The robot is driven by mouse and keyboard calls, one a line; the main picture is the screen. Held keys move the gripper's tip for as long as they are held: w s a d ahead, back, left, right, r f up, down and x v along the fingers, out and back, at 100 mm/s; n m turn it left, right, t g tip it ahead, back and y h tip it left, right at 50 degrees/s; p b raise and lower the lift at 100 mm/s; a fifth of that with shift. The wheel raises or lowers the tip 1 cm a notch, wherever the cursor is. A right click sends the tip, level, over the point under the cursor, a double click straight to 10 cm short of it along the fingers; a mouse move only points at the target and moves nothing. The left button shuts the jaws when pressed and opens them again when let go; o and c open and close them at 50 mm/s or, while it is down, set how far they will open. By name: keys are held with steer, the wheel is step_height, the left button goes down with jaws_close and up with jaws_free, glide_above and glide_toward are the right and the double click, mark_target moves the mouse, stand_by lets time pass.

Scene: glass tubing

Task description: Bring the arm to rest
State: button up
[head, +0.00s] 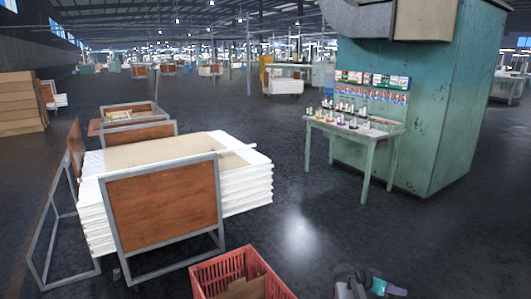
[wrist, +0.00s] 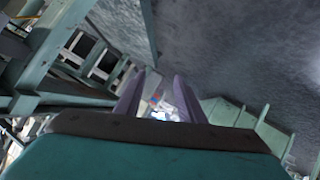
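My gripper (wrist: 158,88) shows in the wrist view as two purple-grey fingers standing apart, with a dark bar and a teal body in front of them. It is open, and nothing is clearly held between the fingers. A small blurred patch of red, blue and white shows in the gap, seemingly beyond the fingertips. In the head view, part of my arm (head: 352,283) shows at the bottom edge, right of centre, with a teal piece beside it.
A red crate (head: 215,277) stands at the bottom, left of my arm. A green table (head: 377,150) with small items stands before a teal cabinet (head: 455,110). Dark floor between is clear.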

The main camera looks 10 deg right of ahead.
steer(key=s+a+f+n+g+y+p, duration=0.1)
steer(key=s+a+f+n+y+p, duration=0.1)
steer(key=s+a+f, duration=0.6)
steer(key=s+a+f+n+g+y+p, duration=0.1)
steer(key=s+a+f+n+y+p, duration=0.15)
steer(key=a+f, duration=0.6)
steer(key=s+a+f+n+g+y+p, duration=0.1)
steer(key=s+a+f+n+y, duration=0.1)
steer(key=s+a+f, duration=0.65)
steer(key=s+a+n+g+y, duration=0.1)
steer(key=s+a+n+y, duration=0.1)
steer(key=s+a, duration=0.4)
steer(key=s+a+n+g+y, duration=0.1)
steer(key=s+a+n+y, duration=0.2)
steer(key=s+a, duration=0.3)
steer(key=a+n+p, duration=0.1)
steer(key=a, duration=0.4)
steer(key=shift+a+r+y, duration=0.2)
steer(key=shift+r+y, duration=0.15)
steer(key=shift+w, duration=0.1)
steer(key=shift+c, duration=0.6)
steer(key=shift+d, duration=0.15)
